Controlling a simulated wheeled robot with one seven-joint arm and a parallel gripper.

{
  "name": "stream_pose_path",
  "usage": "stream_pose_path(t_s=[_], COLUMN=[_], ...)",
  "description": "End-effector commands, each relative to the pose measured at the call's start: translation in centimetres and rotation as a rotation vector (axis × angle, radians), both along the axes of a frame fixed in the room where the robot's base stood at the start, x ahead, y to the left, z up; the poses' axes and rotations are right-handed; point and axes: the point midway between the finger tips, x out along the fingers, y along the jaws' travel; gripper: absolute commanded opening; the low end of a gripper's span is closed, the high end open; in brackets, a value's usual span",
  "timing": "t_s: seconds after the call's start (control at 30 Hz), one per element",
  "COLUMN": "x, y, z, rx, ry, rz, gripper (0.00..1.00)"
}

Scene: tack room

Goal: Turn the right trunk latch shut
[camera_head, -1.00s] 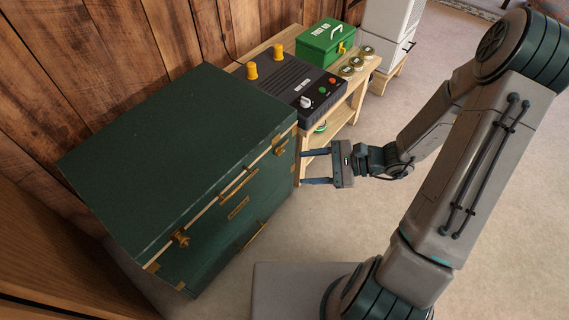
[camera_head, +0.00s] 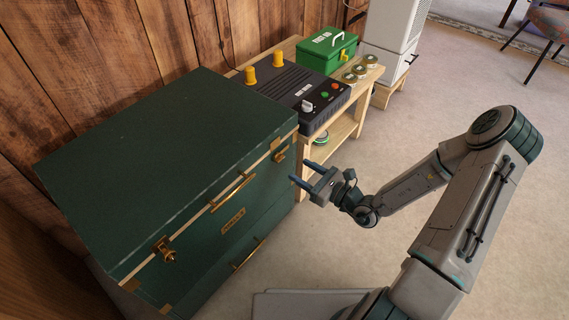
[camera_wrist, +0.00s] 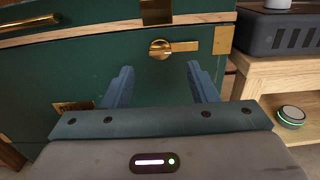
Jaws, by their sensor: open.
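The dark green trunk (camera_head: 150,140) stands against the plank wall with its lid down. The right trunk latch (camera_head: 279,156) is a brass knob near the trunk's right front corner; it also shows in the wrist view (camera_wrist: 160,49), its grip lying roughly level, below a brass plate (camera_wrist: 156,12) on the lid. The left latch (camera_head: 165,250) sits at the other end of the front. My gripper (camera_head: 300,171) is open and empty, just in front of the right latch. In the wrist view, the latch lies between and beyond the fingertips (camera_wrist: 160,68), apparently untouched.
A wooden bench (camera_head: 345,128) stands right of the trunk, carrying a black control box (camera_head: 295,90), a green case (camera_head: 327,50) and several small round tins (camera_head: 360,71). A brass handle (camera_head: 232,190) is on the trunk's front. The floor to the right is open.

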Motion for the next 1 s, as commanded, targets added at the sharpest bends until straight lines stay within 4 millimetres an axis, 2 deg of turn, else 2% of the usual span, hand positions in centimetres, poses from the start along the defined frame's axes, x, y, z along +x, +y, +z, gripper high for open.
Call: stream_pose_path(t_s=[0.1,0.3,0.5,0.77,0.8,0.93,0.97,1.0], x=[1.6,3.6,4.5,4.6,4.6,4.6,4.6,4.6], y=[2.1,4.7,5.8,5.9,5.9,5.8,5.8,5.8], z=[-0.3,-0.2,0.0,0.0,0.0,0.0,0.0,0.0], rx=[0.0,-0.001,-0.001,-0.001,-0.001,-0.001,-0.001,-0.001], ry=[-0.004,-0.003,-0.002,-0.002,-0.002,-0.002,-0.002,-0.002], rz=[0.003,0.003,0.001,0.001,0.001,0.001,0.001,0.001], gripper=[0.53,0.53,0.53,0.53,0.5,0.14,0.09,0.09])
